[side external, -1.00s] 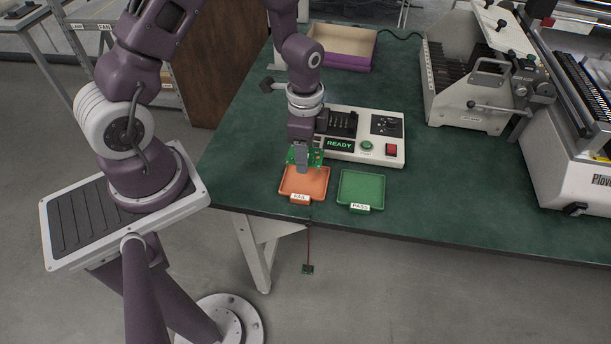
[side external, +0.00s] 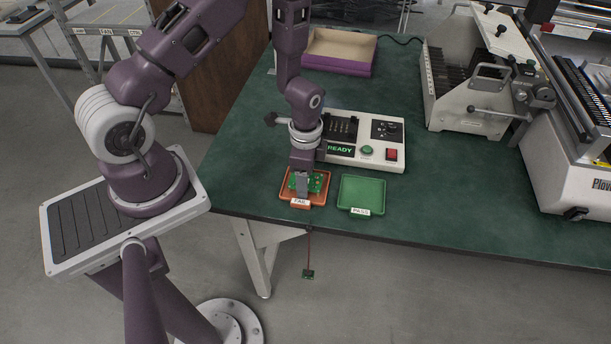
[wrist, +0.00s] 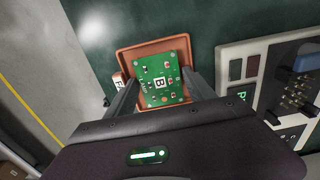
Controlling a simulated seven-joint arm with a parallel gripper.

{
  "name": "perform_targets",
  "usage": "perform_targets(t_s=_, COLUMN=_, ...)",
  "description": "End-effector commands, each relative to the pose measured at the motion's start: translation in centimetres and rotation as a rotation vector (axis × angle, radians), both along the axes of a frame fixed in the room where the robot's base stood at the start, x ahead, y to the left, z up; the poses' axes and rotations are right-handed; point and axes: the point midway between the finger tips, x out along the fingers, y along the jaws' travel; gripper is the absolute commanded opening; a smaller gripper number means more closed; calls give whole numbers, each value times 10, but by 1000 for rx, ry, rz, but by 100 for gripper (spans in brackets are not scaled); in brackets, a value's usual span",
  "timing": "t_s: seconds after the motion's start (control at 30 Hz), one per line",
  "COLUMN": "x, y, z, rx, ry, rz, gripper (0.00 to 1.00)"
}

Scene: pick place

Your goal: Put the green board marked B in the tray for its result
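The green board (wrist: 172,68) with a white label marked B is between the two fingers of my gripper (wrist: 160,78) in the wrist view. The fingers meet its two side edges. The board is over or inside the orange tray (wrist: 128,58); whether it touches the bottom is hard to tell. In the side view, my gripper (side external: 302,192) points down into the orange tray (side external: 284,197), labelled FAIL, with the board (side external: 316,184) partly hidden behind the fingers. The green tray (side external: 362,190), labelled PASS, is empty, just to the right.
A white tester (side external: 384,152) showing READY stands behind the trays, close to my gripper. A shallow box (side external: 340,50) lies at the back. A white rack machine (side external: 465,100) is to the right.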

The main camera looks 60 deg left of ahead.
Motion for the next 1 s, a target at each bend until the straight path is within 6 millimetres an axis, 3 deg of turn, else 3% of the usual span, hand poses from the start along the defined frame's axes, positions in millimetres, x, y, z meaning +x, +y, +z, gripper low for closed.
perform_targets(t_s=0.23, x=1, y=0, z=17, rx=0, ry=-4, rz=0, gripper=63)
perform_targets(t_s=0.6, x=1, y=0, z=104, rx=1, ry=-5, rz=1, gripper=63)
perform_targets(t_s=0.8, x=1, y=-1, z=131, rx=2, ry=-13, rz=13, gripper=63)
perform_targets(t_s=0.87, x=1, y=-3, z=152, rx=6, ry=-42, rz=50, gripper=63)
perform_targets(t_s=1.0, x=-16, y=-16, z=235, rx=2, ry=-165, rz=229, gripper=63)
